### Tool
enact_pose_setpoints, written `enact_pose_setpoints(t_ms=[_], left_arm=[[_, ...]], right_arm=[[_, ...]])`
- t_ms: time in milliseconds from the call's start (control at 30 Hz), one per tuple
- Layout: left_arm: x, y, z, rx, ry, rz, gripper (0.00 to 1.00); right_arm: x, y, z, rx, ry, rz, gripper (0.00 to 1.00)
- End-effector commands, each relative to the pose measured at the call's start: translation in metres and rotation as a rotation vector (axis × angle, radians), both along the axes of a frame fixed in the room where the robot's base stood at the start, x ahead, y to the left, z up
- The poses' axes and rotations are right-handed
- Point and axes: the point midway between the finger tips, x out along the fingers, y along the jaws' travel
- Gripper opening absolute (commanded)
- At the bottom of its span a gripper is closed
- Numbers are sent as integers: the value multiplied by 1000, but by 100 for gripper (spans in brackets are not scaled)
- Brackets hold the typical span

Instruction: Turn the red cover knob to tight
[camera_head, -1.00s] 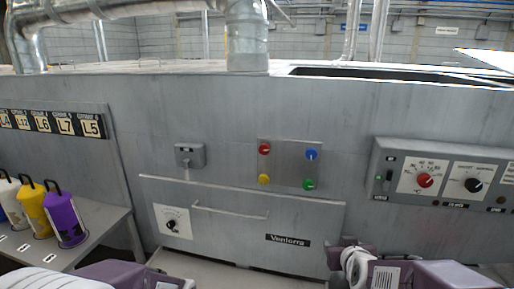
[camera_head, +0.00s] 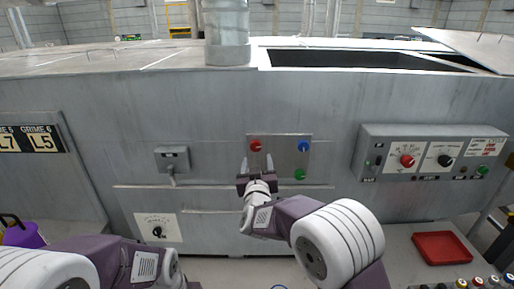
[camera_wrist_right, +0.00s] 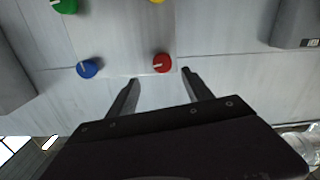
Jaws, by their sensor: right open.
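The red knob (camera_head: 256,145) sits at the top left of a metal plate (camera_head: 277,140) on the grey machine front. It also shows in the right wrist view (camera_wrist_right: 163,63), with a pale mark on its face. My right gripper (camera_head: 257,160) is open, its two fingers pointing at the plate just below the red knob. In the right wrist view the gripper (camera_wrist_right: 161,77) has the red knob just beyond and between its fingertips, with nothing held. My left arm shows at the bottom left, but its gripper is out of view.
The plate also has a blue knob (camera_head: 304,146), a green knob (camera_head: 299,174) and a yellow knob (camera_wrist_right: 157,2). A control box (camera_head: 372,132) to the right carries another red knob (camera_head: 407,161) and a black knob (camera_head: 445,160). A red tray (camera_head: 441,234) lies lower right.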

Motion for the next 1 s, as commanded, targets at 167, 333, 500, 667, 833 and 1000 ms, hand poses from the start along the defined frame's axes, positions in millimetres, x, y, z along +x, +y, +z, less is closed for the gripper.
enact_pose_setpoints(t_ms=[167, 333, 500, 667, 833, 1000], left_arm=[[0, 0, 18, 0, 0, 1, 36], [0, 0, 28, 0, 0, 1, 36], [0, 0, 31, 0, 0, 0, 36], [0, 0, 30, 0, 0, 0, 36], [0, 0, 30, 0, 0, 0, 36], [0, 0, 30, 0, 0, 0, 36]], right_arm=[[38, -1, 4, 0, 0, -3, 59], [68, -1, 3, 0, -1, -1, 59], [81, -1, 2, 0, -1, -1, 59], [82, -1, 0, -1, -1, 0, 59], [82, -1, 1, 0, -1, 0, 40], [82, -1, 1, 0, -1, -1, 0]])
